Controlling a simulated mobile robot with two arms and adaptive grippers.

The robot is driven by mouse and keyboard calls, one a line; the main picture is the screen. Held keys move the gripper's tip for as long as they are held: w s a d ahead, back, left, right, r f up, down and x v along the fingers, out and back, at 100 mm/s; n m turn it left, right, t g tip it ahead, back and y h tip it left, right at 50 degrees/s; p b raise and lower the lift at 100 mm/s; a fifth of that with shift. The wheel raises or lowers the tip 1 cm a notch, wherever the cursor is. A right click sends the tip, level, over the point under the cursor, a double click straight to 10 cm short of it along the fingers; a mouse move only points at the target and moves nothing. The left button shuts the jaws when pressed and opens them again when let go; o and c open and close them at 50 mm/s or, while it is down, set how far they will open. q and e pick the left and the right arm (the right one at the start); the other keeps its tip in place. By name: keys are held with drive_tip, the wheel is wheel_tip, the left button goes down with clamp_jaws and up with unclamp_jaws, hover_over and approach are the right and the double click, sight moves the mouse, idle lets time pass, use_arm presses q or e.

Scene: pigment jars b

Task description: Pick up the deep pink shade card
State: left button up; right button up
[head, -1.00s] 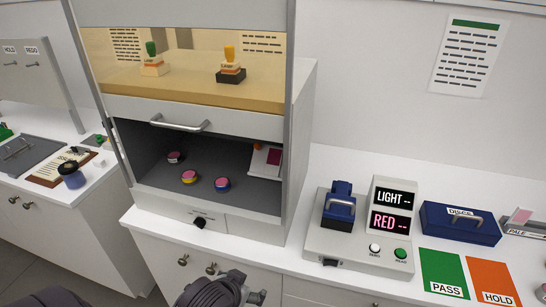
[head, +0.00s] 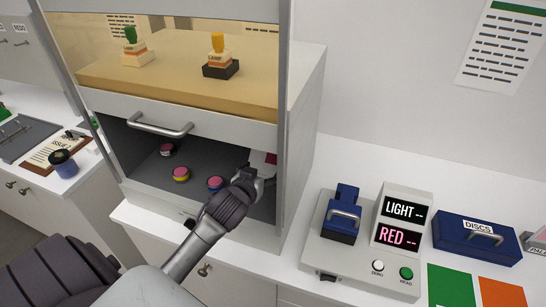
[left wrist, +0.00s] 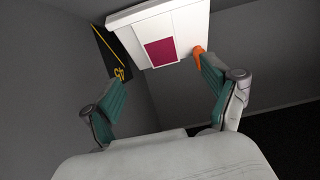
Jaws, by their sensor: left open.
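The deep pink shade card shows in the left wrist view as a deep pink square (left wrist: 161,52) on a white backing, at the inner wall of the cabinet. In the head view only a bit of it (head: 271,158) shows at the right of the cabinet opening, partly hidden behind my gripper. My left gripper (head: 264,172) reaches into the opening. In the left wrist view its fingers (left wrist: 160,68) are spread, with the card ahead between them and nothing held. An orange piece (left wrist: 198,58) sits by the right fingertip; I cannot tell if they touch. My right gripper is not in view.
Several pink-topped jars stand on the cabinet floor, one (head: 215,183) close left of my gripper. The raised sash with its handle (head: 160,130) hangs above, and the cabinet's side wall (head: 297,140) is close on the right. A meter (head: 402,215) and a blue case (head: 477,238) stand on the counter.

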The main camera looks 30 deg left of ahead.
sight(273, 159)
use_arm(q)
drive_tip(key=x, duration=0.3)
drive_tip(key=shift+p+x, duration=0.8)
drive_tip(key=shift+x, duration=0.05)
drive_tip(key=p+x, duration=0.1)
drive_tip(key=x, duration=0.2)
drive_tip(key=shift+w+a+f, duration=0.1)
drive_tip(key=shift+w+f, duration=0.1)
drive_tip(key=shift+w, duration=0.15)
drive_tip(key=shift+s, duration=0.1)
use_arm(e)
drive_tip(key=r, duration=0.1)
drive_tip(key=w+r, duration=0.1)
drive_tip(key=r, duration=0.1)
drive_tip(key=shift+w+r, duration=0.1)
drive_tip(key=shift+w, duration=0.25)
use_arm(q)
drive_tip(key=c, duration=1)
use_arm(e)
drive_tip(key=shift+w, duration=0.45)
